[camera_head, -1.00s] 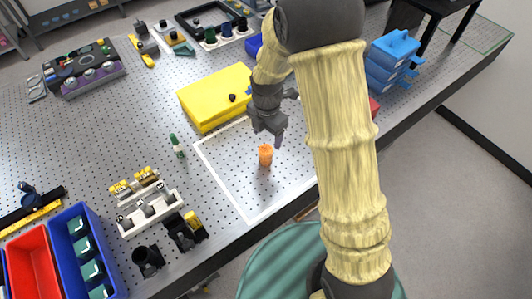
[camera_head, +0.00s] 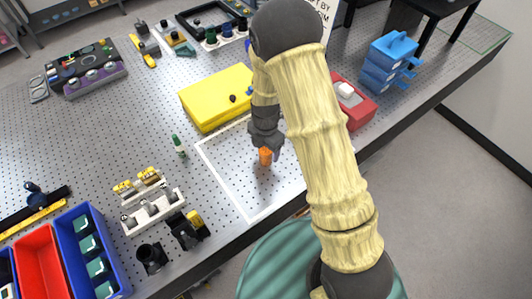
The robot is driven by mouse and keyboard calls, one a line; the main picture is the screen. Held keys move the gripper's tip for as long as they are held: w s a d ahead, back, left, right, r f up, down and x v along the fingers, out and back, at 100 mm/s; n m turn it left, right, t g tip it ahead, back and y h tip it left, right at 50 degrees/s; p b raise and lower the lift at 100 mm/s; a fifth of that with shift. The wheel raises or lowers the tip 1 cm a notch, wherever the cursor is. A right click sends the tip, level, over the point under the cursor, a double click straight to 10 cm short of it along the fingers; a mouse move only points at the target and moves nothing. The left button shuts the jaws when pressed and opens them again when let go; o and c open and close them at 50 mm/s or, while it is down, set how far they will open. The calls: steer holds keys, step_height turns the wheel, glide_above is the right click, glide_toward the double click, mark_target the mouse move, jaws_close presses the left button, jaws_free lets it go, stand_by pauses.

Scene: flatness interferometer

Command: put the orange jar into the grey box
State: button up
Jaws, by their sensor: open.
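The orange jar (camera_head: 265,157) stands upright on the perforated metal table, inside a white-outlined rectangle. My gripper (camera_head: 266,149) points down over the jar, with its open fingers at the jar's top. The fingers partly cover the jar, and I cannot tell whether they touch it. I cannot make out a grey box in this view; part of the table is hidden behind my arm.
A yellow box (camera_head: 207,105) lies behind the jar. A small green bottle (camera_head: 178,146) stands to the left. The outlined area around the jar is otherwise largely clear.

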mark_target(266, 150)
steer(key=shift+f+p, duration=0.3)
steer(key=shift+f, duration=1.1)
steer(key=shift+c, duration=0.2)
steer(key=c, duration=1.1)
steer(key=shift+r, duration=0.15)
steer(key=shift+c, duration=0.2)
step_height(266, 150, up, 10)
steer(key=b, duration=0.2)
steer(key=shift+b, duration=0.35)
